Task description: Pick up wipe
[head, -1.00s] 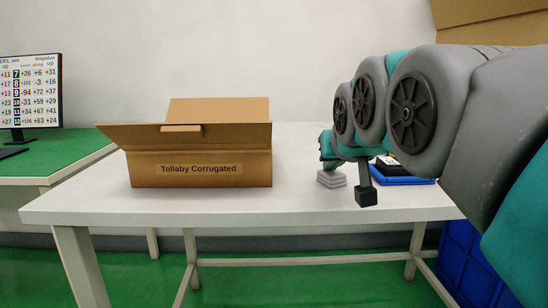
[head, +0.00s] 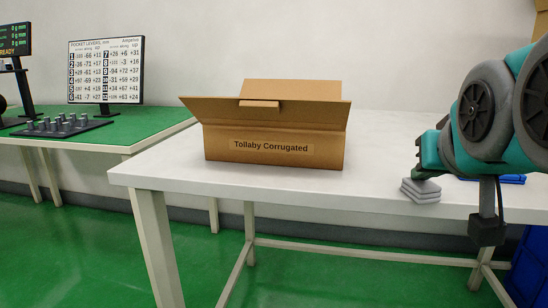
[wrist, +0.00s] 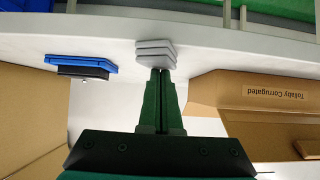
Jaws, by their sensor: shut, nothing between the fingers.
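The wipe appears to be the small stack of folded light-grey cloths (head: 421,190) near the front edge of the white table, right of the cardboard box. It also shows in the wrist view (wrist: 156,52), just beyond my fingertips. My gripper (wrist: 161,74) is shut and empty, with its green fingers together and pointing at the stack. The fingertips are at or very near the near side of the stack; I cannot tell whether they touch. In the head view my arm comes from the right, and the fingers are mostly hidden above the stack.
An open cardboard box (head: 275,147) labelled Tollaby Corrugated stands on the white table (head: 175,178), left of the stack. A blue tray (wrist: 82,63) with a dark item lies on the stack's other side. A green-topped bench (head: 120,135) with a chart screen (head: 106,70) stands at left.

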